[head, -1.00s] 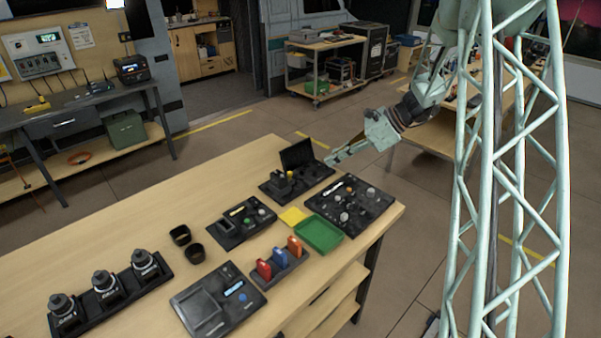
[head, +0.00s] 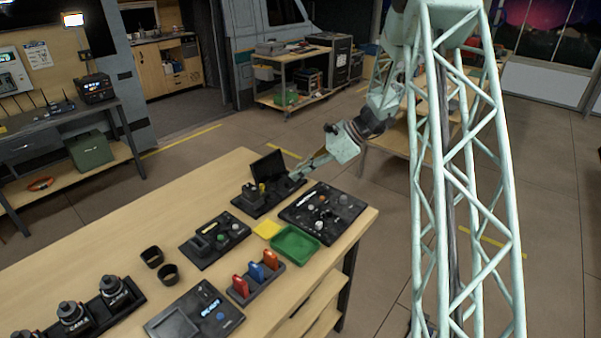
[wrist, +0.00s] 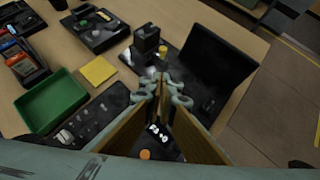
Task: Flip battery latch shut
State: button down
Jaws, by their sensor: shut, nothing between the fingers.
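The black battery station (head: 243,202) stands at the far side of the bench in the head view, with a dark panel (head: 268,166) raised at its back. In the wrist view this panel (wrist: 212,68) stands beside a black block (wrist: 146,38) and a small yellow part (wrist: 163,50). I cannot tell which part is the latch. My gripper (head: 295,177) is shut and empty, low at the right end of the station. In the wrist view its fingertips (wrist: 162,78) are together in front of the panel, hiding part of the station. Whether they touch it is unclear.
A black knob panel (head: 322,208) lies just right of the station, with a green tray (head: 296,243) and yellow pad (head: 267,229) in front. A switch box (head: 215,239) and a rack of coloured pieces (head: 256,279) stand nearer.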

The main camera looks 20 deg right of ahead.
jog(key=b+x, duration=0.1)
jog(key=x, duration=0.6)
jog(key=shift+w+a, duration=0.35)
jog(key=shift+a, duration=0.35)
jog(key=shift+w+a, duration=0.35)
jog(key=shift+a, duration=0.3)
jog(key=shift+w+a, duration=0.2)
jog(key=shift+a, duration=0.2)
jog(key=shift+s+a+b, duration=0.25)
jog(key=shift+a+b, duration=0.15)
jog(key=shift+a, duration=0.7)
jog(key=shift+s, duration=0.15)
